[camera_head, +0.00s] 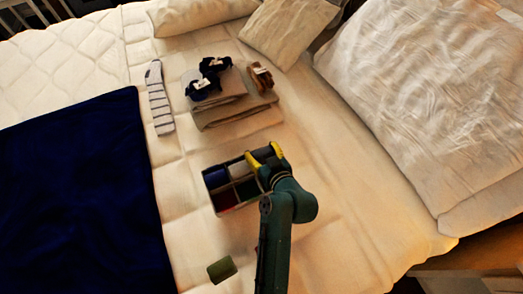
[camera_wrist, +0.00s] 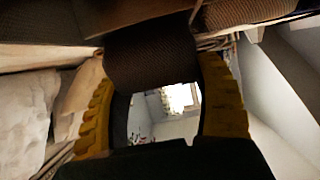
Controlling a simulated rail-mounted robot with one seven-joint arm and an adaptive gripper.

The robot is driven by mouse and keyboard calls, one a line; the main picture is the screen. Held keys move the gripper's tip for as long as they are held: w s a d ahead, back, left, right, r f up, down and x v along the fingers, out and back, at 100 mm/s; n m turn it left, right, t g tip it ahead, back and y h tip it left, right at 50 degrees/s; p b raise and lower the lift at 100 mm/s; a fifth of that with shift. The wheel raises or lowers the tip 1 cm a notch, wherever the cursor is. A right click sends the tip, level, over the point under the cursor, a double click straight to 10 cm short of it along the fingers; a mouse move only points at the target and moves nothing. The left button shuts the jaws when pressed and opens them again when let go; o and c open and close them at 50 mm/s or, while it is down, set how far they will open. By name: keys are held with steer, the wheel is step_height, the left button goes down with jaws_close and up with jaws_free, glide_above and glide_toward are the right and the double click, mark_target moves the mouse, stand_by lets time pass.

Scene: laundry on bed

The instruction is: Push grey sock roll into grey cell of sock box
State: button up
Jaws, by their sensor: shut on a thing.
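The sock box (camera_head: 209,196) lies on the bed in the head view, divided into several coloured cells. A blue item or cell shows at its far left and a red one at its near side. My gripper (camera_head: 264,155) is over the box's far right part, yellow fingers pointing down and away. In the wrist view, a dark grey-brown ribbed roll, seemingly the grey sock roll (camera_wrist: 150,55), sits between the fingers of my gripper, which is shut on it. My arm and gripper hide the box's right side, so I cannot tell how deep the roll sits or in which cell.
A green roll (camera_head: 222,269) lies on the bed near the front. Folded brown cloth (camera_head: 237,112) with dark socks (camera_head: 207,78) on it, a brown sock pair (camera_head: 261,77) and a striped sock (camera_head: 159,98) lie beyond the box. A navy blanket (camera_head: 80,200) covers the left.

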steer(key=shift+f+b, duration=0.45)
steer(key=shift+f, duration=0.15)
steer(key=shift+r, duration=0.15)
steer(key=o, duration=1)
steer(key=v, duration=1.2)
